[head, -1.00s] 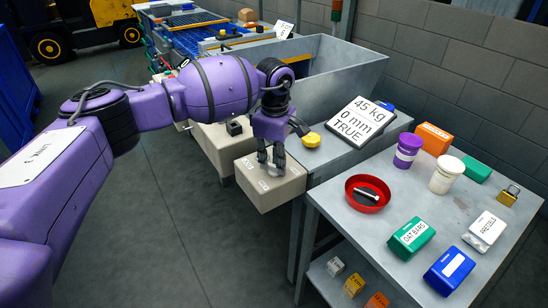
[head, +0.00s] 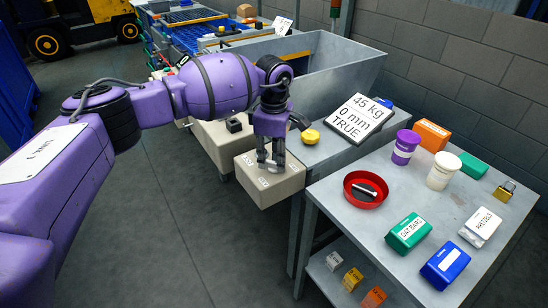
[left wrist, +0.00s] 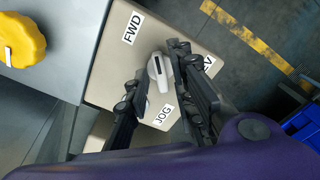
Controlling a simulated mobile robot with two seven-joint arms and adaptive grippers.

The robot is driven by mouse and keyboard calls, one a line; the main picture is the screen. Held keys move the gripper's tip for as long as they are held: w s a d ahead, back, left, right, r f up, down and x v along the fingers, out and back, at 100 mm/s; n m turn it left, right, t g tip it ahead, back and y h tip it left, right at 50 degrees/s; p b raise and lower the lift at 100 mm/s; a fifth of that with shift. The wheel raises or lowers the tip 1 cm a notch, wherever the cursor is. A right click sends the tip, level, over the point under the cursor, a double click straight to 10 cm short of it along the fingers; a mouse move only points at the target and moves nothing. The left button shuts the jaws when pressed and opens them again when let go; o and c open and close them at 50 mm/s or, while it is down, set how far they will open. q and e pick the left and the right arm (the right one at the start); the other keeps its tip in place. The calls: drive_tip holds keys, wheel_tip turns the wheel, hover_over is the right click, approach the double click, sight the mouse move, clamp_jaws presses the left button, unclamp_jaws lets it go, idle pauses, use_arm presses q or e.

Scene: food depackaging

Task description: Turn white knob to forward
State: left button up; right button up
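The white knob (left wrist: 158,74) sits on top of a beige control box (head: 278,188), among labels reading FWD (left wrist: 132,28), JOG (left wrist: 163,115) and a partly hidden one ending in "EV" (left wrist: 207,62). The knob's long axis runs roughly between the FWD and JOG sides; I cannot tell which end is its pointer. My left gripper (left wrist: 152,70) is open over the box, one finger on each side of the knob; the right-hand finger is very close to it, contact unclear. My right gripper is not in view.
A yellow knob (head: 311,136) stands beside the box on the metal frame. Behind it are a sign (head: 358,120) reading 45 kg, 0 mm, TRUE and a grey hopper (head: 350,72). At right, a table (head: 325,205) holds packages, jars and a red bowl (head: 352,193).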

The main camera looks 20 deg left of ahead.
sight(274, 162)
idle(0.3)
use_arm(q)
wheel_tip(274, 162, up, 12)
idle(0.4)
idle(0.4)
